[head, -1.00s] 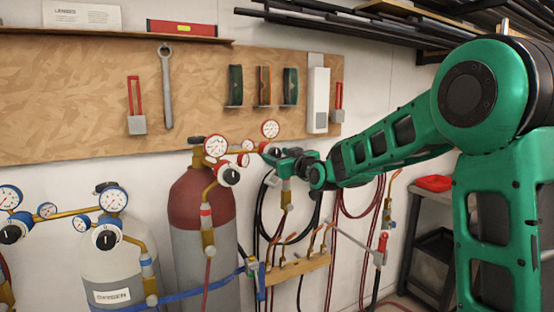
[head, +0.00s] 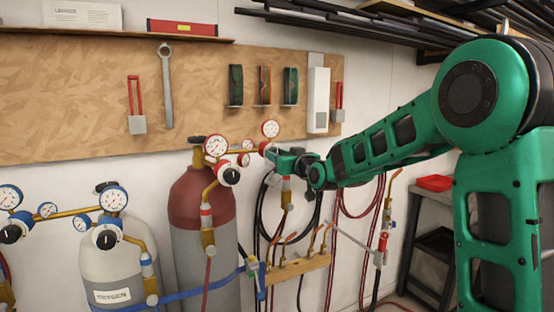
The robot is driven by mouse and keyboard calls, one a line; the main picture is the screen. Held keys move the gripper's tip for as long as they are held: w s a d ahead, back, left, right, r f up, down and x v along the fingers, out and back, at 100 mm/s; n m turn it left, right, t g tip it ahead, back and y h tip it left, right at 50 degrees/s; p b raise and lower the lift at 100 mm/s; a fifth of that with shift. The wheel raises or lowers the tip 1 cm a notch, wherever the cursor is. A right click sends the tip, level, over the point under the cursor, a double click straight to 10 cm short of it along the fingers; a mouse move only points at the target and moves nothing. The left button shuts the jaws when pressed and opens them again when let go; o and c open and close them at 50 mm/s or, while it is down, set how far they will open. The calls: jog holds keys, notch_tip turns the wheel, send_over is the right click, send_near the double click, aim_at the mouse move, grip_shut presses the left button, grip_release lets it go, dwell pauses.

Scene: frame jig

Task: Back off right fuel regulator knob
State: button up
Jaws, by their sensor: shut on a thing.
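The right fuel regulator, on a brass pipe (head: 246,152) running right from the dark red-topped fuel cylinder (head: 205,200), carries a white gauge with a red rim (head: 270,129). My gripper (head: 270,152) is at the right end of this regulator, shut on its knob. The knob is almost wholly hidden by the fingers, so its pointer cannot be read. The left fuel regulator has its own black knob (head: 230,177) with a white mark and a large gauge (head: 216,146); my gripper is apart from it.
A white-grey oxygen cylinder (head: 115,265) with blue-rimmed gauges stands at the left. A wooden torch rack (head: 300,268) and hanging hoses are below my gripper. A grey trolley with a red tray (head: 434,183) stands at the right. Tools hang on the board (head: 60,100) behind.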

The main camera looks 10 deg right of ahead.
jog(key=o, duration=1)
jog(key=shift+o, duration=0.2)
jog(key=v, duration=1)
jog(key=shift+s, duration=0.35)
jog(key=shift+f, duration=0.1)
